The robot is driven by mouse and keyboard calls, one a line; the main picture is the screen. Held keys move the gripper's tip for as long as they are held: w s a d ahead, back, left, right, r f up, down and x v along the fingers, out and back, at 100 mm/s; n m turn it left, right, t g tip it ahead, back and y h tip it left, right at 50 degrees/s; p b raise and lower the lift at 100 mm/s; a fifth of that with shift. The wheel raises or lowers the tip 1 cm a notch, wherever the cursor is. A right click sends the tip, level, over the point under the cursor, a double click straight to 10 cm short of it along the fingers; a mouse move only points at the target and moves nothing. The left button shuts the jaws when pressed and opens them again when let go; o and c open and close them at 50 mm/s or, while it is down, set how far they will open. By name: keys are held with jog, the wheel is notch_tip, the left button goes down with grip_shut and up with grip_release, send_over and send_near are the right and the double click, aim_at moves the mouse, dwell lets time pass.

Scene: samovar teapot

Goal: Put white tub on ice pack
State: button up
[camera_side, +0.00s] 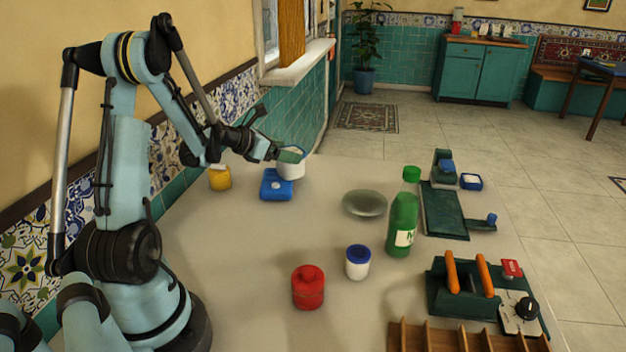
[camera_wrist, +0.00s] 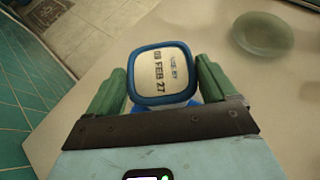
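The white tub (camera_side: 291,168) is between my gripper's green fingers, at the back of the table beside the wall. In the wrist view its top (camera_wrist: 162,72) has a blue rim and printing that reads "FEB 27". My gripper (camera_wrist: 163,88) has one finger against each side of the tub and appears shut on it. The blue ice pack (camera_side: 276,188), with a white spot on top, lies flat just in front of the tub. In the wrist view only a little blue shows below the tub, near my gripper. I cannot tell whether the tub touches the table.
A yellow jar (camera_side: 220,178) stands left of the ice pack. A glass dish (camera_side: 365,203), a green bottle (camera_side: 403,222), a blue-lidded white jar (camera_side: 357,263) and a red jar (camera_side: 308,288) stand to the right and front. The table between them is clear.

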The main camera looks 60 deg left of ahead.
jog(key=shift+o, duration=1.3)
jog(key=shift+r, duration=0.2)
jog(key=v, duration=0.6)
jog(key=d+r+m+g+h, duration=0.15)
jog(key=d+m+g, duration=0.25)
jog(key=d+m, duration=1.4)
jog(key=s+d+r+m+g+y, duration=0.1)
jog(key=s+d+m, duration=0.4)
jog(key=d+m, duration=0.7)
jog(key=m, duration=0.6)
jog(key=shift+s+d, duration=0.2)
jog(key=shift+s, duration=0.05)
